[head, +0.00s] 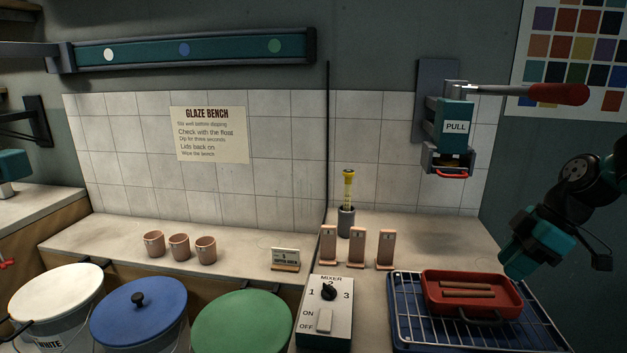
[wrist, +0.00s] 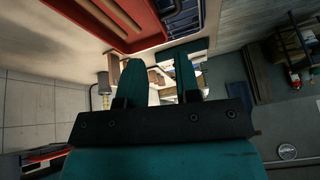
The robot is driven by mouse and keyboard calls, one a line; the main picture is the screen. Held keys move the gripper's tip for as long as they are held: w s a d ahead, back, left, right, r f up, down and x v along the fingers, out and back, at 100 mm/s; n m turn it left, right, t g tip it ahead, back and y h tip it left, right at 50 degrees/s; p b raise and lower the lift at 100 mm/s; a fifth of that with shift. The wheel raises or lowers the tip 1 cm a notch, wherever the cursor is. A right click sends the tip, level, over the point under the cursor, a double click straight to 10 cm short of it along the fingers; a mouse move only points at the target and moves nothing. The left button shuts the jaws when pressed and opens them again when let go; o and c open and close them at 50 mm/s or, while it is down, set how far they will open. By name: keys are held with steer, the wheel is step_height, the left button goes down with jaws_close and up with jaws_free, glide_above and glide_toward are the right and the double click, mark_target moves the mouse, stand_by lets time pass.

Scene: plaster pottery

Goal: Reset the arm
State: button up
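My gripper (head: 518,262) is at the right of the head view, on my black and teal arm, held up beside the red tray. In the wrist view its two teal fingers (wrist: 158,75) stand apart with a gap between them. Nothing is held in the gap; bench items show through it in the distance. The gripper does not visibly touch anything.
A red tray (head: 430,299) with brown sticks (head: 468,293) sits on a wire rack (head: 407,322) close to my gripper. A wall press (head: 455,125) with a red-handled lever is above. Mixer box (head: 312,318), test tiles (head: 357,248), cups (head: 179,247) and lidded buckets (head: 138,310) stand left.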

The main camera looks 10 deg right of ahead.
steer(key=s+a+f+m+t+h, duration=0.1)
steer(key=s+a+m+h, duration=0.4)
steer(key=s+a+m, duration=0.55)
steer(key=s+a+r+n+g+y, duration=0.1)
steer(key=s+a+r+n+y, duration=0.1)
steer(key=a, duration=0.5)
steer(key=s+a+r+n+g+y, duration=0.1)
steer(key=s+a+r, duration=0.3)
steer(key=a, duration=0.4)
steer(key=shift+s+r+n+y, duration=0.35)
steer(key=shift+s+n+y, duration=0.05)
steer(key=shift+n, duration=0.25)
